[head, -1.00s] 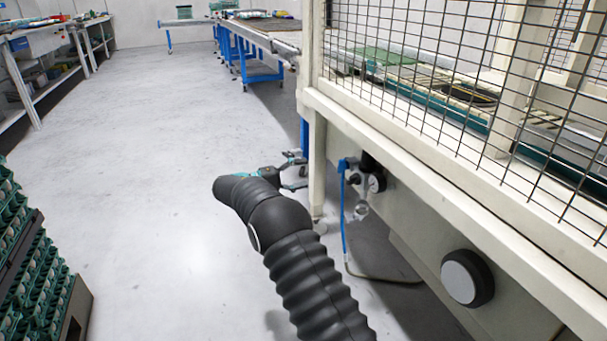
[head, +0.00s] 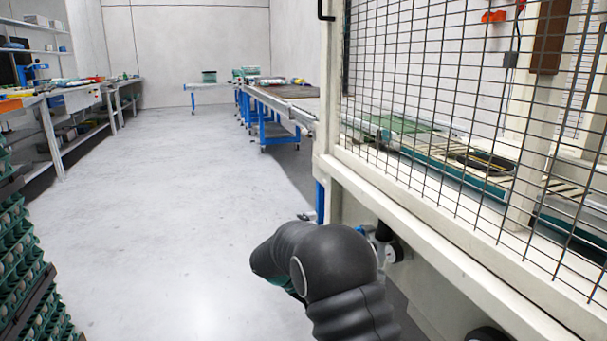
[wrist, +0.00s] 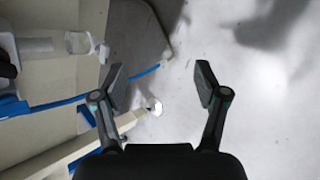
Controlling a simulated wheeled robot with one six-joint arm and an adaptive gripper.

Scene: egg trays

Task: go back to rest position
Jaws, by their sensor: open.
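My gripper (wrist: 160,88) is open and empty in the wrist view, its two dark fingers spread apart over bare floor beside the machine's leg. In the head view my black ribbed arm reaches forward from the bottom, and most of the gripper is hidden behind it. A small tip of it shows close to the machine's front post.
A caged machine (head: 440,235) with wire mesh stands close on the right. Stacked egg trays (head: 22,250) stand at the left edge. Workbenches (head: 60,105) line the left wall, and a blue-legged table (head: 275,105) stands farther back. The middle floor (head: 180,190) is clear.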

